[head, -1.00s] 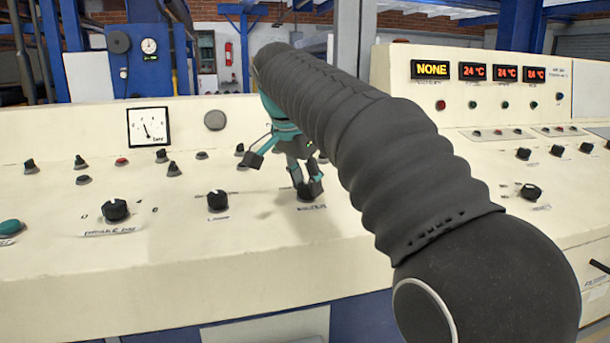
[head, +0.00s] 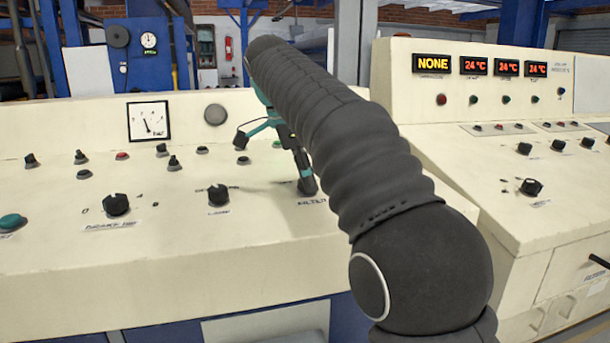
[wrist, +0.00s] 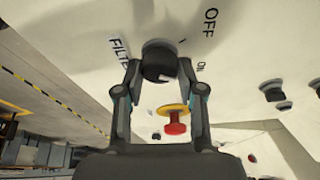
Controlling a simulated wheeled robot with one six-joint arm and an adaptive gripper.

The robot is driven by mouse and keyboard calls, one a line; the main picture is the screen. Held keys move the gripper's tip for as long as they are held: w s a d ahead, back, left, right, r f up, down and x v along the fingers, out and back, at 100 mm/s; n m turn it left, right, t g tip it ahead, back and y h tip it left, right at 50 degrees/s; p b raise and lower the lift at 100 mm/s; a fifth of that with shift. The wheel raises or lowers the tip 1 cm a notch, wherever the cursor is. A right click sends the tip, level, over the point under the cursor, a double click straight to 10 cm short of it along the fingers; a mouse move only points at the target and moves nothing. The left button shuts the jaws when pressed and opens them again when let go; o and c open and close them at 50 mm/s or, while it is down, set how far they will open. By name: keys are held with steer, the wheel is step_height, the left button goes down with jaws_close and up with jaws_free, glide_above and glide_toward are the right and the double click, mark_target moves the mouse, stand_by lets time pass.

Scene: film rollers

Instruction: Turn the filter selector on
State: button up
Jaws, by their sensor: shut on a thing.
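The filter selector is a round black knob (wrist: 158,57) on the cream panel, with printed "FILTER", "OFF" and "ON" lettering around it in the wrist view. In the head view the knob (head: 308,187) is mostly covered by my gripper, above the "FILTER" label. My gripper (wrist: 160,70) has one fingertip on each side of the knob and is shut on it. In the head view my gripper (head: 303,178) points down at the panel. Which mark the knob points to cannot be made out.
Black knobs (head: 116,204) and (head: 218,195) stand left of the selector, with several small switches and a gauge (head: 149,121) behind. A red button on a yellow ring (wrist: 175,122) shows between my fingers. The right console (head: 478,90) has lit displays.

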stand_by(0.4)
steer(key=o, duration=1.1)
steer(key=shift+d, duration=0.1)
steer(key=shift+o, duration=0.2)
steer(key=shift+r, duration=0.15)
steer(key=shift+a+r, duration=0.2)
steer(key=shift+r, duration=0.05)
steer(key=s+a, duration=0.2)
steer(key=a, duration=0.1)
steer(key=s+a, duration=0.2)
steer(key=a, duration=0.2)
steer(key=s+a, duration=0.2)
steer(key=a, duration=0.1)
steer(key=shift+a+r, duration=0.15)
steer(key=shift+a, duration=0.2)
